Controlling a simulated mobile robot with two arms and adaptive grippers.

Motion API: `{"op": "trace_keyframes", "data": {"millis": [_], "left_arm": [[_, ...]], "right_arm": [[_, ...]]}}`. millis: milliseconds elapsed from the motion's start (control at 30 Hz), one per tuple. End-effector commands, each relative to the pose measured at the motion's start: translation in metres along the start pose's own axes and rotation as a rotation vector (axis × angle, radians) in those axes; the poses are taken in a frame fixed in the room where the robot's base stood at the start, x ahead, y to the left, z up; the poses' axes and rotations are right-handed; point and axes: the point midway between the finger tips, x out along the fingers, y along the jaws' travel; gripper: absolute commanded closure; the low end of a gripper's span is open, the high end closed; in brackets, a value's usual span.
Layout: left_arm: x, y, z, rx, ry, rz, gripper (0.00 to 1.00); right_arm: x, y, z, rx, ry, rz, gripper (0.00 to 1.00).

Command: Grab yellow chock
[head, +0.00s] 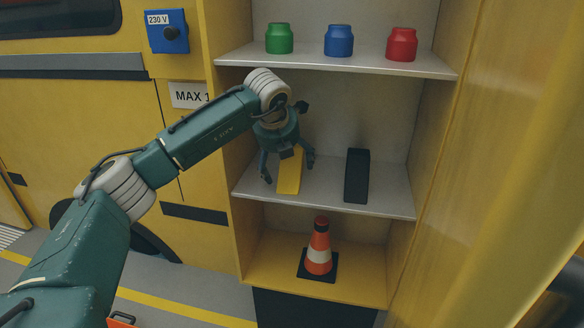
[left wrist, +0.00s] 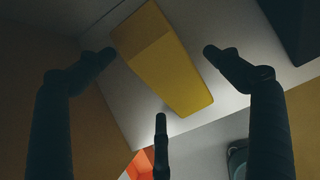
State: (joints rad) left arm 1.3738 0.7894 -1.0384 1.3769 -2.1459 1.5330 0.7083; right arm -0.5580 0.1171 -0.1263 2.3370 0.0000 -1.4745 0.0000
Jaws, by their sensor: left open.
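The yellow chock (head: 291,172) stands on the middle shelf, toward its left side, partly hidden behind my gripper in the head view. In the left wrist view the yellow chock (left wrist: 165,62) lies ahead of and between the spread fingers. My left gripper (head: 287,170) is open and empty, pointing down at the chock from above and in front. Its fingers sit to either side of the chock; in the left wrist view the open left gripper (left wrist: 160,75) shows a gap to the chock on both sides. My right gripper is not in view.
A black chock (head: 356,176) stands to the right on the same shelf (head: 390,203). Green (head: 279,39), blue (head: 338,41) and red (head: 402,45) canisters stand on the shelf above. An orange cone (head: 319,250) is below. The cabinet's left wall is close to my gripper.

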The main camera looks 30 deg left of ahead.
Motion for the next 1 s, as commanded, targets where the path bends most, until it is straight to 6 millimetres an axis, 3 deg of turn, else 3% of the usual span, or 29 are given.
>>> {"op": "trace_keyframes", "data": {"millis": [133,567,667,900,933,1000], "left_arm": [[0.0142,-0.0007,-0.0003,0.000,0.000,-0.001,0.09],[0.0159,-0.0004,-0.0005,0.001,-0.001,0.000,0.09],[0.0158,-0.0003,-0.0004,0.001,-0.001,0.000,0.25],[0.0161,-0.0009,-0.0010,0.002,0.001,-0.001,0.73],[0.0162,-0.0010,-0.0012,0.002,0.001,-0.001,0.78],[0.0147,-0.0016,0.0005,0.001,-0.003,-0.003,0.78]], "right_arm": [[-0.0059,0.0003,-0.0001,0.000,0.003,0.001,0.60],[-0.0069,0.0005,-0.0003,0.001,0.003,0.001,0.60],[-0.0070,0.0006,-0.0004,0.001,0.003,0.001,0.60],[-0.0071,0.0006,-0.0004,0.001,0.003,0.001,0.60],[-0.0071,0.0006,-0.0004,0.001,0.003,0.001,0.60],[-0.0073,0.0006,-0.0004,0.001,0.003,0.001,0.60]]}}
